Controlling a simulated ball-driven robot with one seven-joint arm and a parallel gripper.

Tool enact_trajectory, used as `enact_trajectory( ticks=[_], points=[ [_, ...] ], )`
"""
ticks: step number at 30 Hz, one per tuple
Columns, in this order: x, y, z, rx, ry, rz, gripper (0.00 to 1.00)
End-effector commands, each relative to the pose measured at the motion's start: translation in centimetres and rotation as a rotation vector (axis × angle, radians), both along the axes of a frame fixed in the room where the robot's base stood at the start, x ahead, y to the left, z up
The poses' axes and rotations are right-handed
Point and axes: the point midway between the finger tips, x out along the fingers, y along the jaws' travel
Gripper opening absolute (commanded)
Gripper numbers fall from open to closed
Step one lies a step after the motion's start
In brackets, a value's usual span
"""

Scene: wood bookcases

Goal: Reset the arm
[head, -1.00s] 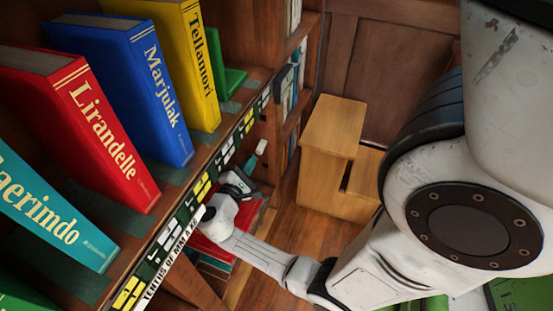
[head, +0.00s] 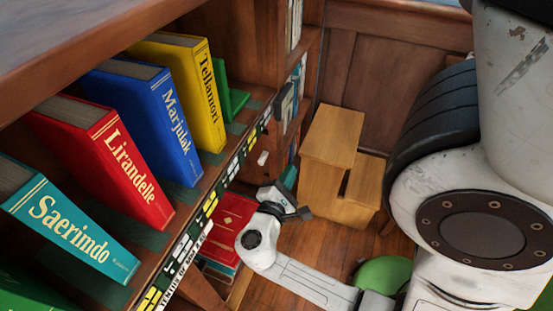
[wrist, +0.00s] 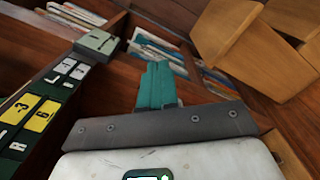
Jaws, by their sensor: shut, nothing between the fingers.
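My gripper (head: 289,178) is at the end of my white arm, in the lower middle of the head view. It is over the wooden floor, in front of the bookcase and clear of the upright books. In the wrist view, the teal fingers of my gripper (wrist: 158,84) stick out beyond a grey crossbar. They are together, with nothing held between them. A large upper part of my arm fills the right side of the head view.
Upright books, including red Lirandelle (head: 110,160) and blue Marjulak (head: 150,120), line the shelf at left. Red books (head: 233,215) lie low beside the bookcase. A wooden step block (head: 333,135) stands beyond my gripper. A label strip (wrist: 42,113) edges the shelf.

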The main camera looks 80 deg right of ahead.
Motion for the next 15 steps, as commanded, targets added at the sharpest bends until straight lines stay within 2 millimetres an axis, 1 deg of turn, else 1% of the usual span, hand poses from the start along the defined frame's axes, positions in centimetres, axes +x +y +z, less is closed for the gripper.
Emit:
enact_trajectory(
  ticks=[9,11,14,15],
  points=[
    [-0.2,0.1,0.0,0.002,-0.001,0.000,0.00],
    [-0.3,0.1,-0.1,0.021,-0.033,-0.006,0.00],
    [-0.7,0.2,-0.8,0.097,-0.136,-0.030,0.00],
    [-0.8,0.3,-1.3,0.142,-0.194,-0.043,0.00]
  ],
)
